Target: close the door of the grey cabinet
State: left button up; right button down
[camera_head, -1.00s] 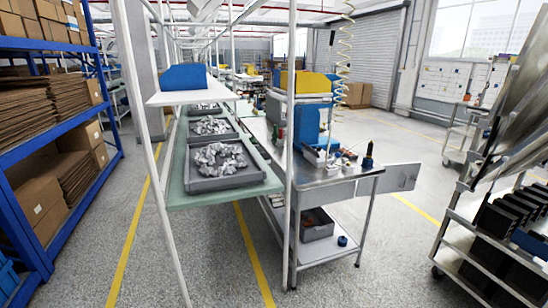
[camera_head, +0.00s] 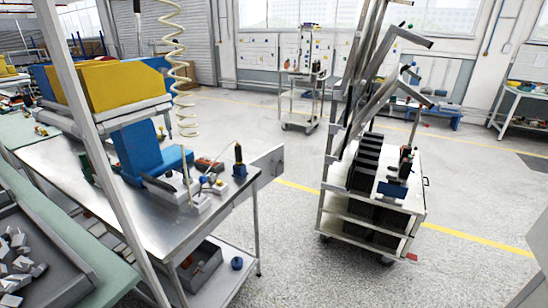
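A flat grey panel (camera_head: 267,168) with a small dark latch-like spot stands out from the right end of the steel workbench. It looks like an open door, but I cannot tell whether it belongs to the grey cabinet. The cabinet body itself is not clearly seen; what is behind the panel is hidden by the bench. Neither of my grippers is in view.
Grey floor (camera_head: 290,240) is clear between bench and trolley.

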aim_at(268, 162)
jog(key=i+j+z, duration=0.1)
jog(key=i+l+u, duration=0.15)
jog(key=i+u, duration=0.2)
jog(key=u, duration=0.15)
jog(key=i+l+u, duration=0.3)
jog(key=u, duration=0.2)
jog(key=i+l, duration=0.2)
jog(key=l, duration=0.15)
jog(key=i+l+u, duration=0.1)
jog(key=i+l, duration=0.15)
jog(key=l, duration=0.15)
jog(key=i+l, duration=0.2)
jog(key=l, duration=0.15)
jog(key=i+l, duration=0.2)
jog(key=l, duration=0.2)
jog(key=i+l+u, duration=0.1)
jog(key=l, duration=0.25)
jog(key=i+l, duration=0.25)
jog(key=l, duration=0.15)
